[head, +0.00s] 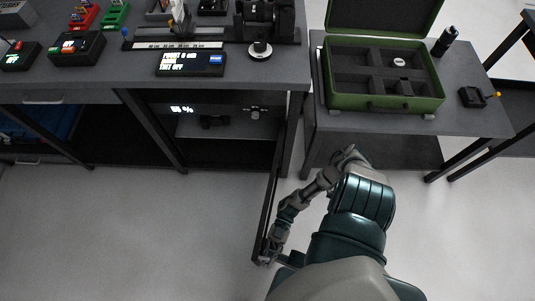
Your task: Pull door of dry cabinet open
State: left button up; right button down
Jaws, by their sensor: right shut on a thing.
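The dry cabinet (225,153) stands under the dark workbench, with a lit display and a dark camera-like item inside. Its door (268,195) is swung well out from the front opening and shows nearly edge-on as a thin dark frame. My right gripper (267,254) is low in the middle of the head view, at the near free edge of the door, and is shut on the door there. The exact grip point is small and partly hidden by the fingers. My left gripper is not in view.
The workbench (105,75) carries small display units, a ruler rail and a camera (262,20). A side table (480,118) at right holds an open green case (385,103). My right arm passes close to this table's front. The floor (120,235) at left is clear.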

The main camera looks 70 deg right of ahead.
jog(key=c, duration=1.5)
grip_release()
jog(key=shift+w+d+r, duration=0.1)
jog(key=shift+w, duration=0.05)
jog(key=d, duration=1.2)
jog(key=shift+d, duration=0.1)
